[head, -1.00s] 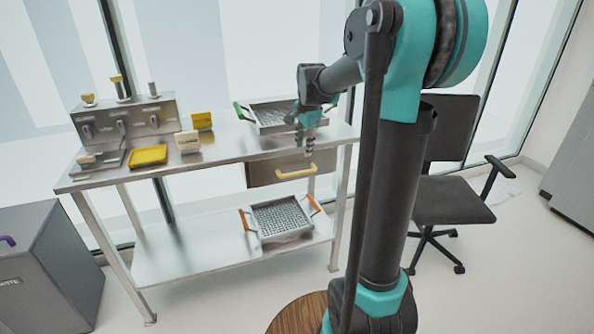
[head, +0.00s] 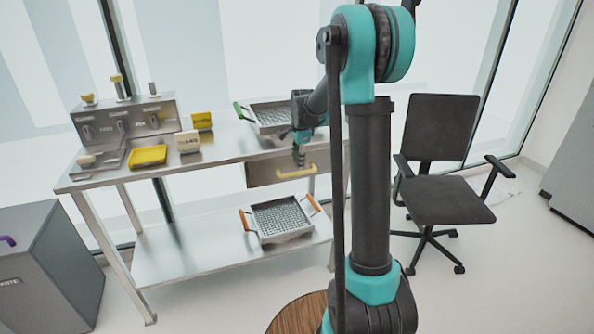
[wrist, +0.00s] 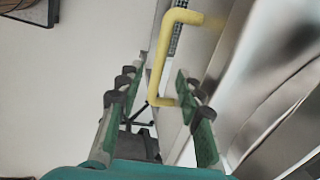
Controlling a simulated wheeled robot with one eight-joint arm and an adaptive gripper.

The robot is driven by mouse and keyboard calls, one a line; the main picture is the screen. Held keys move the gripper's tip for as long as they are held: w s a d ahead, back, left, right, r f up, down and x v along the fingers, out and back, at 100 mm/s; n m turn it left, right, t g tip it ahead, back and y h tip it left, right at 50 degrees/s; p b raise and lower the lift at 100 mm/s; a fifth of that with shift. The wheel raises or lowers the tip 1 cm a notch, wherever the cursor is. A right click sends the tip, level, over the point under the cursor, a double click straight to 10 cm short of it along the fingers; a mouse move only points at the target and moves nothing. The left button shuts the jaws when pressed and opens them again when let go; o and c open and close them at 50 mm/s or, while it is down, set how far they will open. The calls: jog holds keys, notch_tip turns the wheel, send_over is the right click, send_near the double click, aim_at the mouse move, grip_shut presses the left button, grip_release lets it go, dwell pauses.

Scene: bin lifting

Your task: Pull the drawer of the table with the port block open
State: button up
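The table (head: 215,165) is a metal bench with the port block (head: 127,122) on its left part. Its drawer (head: 262,174) sits under the right part of the top and looks closed. The drawer has a yellow bar handle (head: 297,174). My gripper (head: 299,158) points down just above the handle in the head view. In the wrist view my gripper (wrist: 156,88) is open with its green fingers apart. The handle (wrist: 165,60) shows between the fingertips there, with no clear contact. How deep it lies between them I cannot tell.
A tray with green handles (head: 272,117) stands on the tabletop behind my gripper. A tray with orange handles (head: 281,219) stands on the lower shelf. A black office chair (head: 437,150) is on the right. A grey bin (head: 45,265) is at the left.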

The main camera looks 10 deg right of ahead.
aim_at(297, 173)
jog(key=shift+w+a+f, duration=0.1)
jog(key=shift+w+f, duration=0.05)
jog(key=shift+f, duration=0.75)
jog(key=shift+w+d+f, duration=0.1)
jog(key=shift+w+f, duration=0.1)
jog(key=shift+f, duration=0.65)
jog(key=shift+w+a+f, duration=0.1)
jog(key=shift+w+f, duration=0.05)
jog(key=shift+f, duration=0.75)
jog(key=shift+c, duration=0.5)
grip_shut()
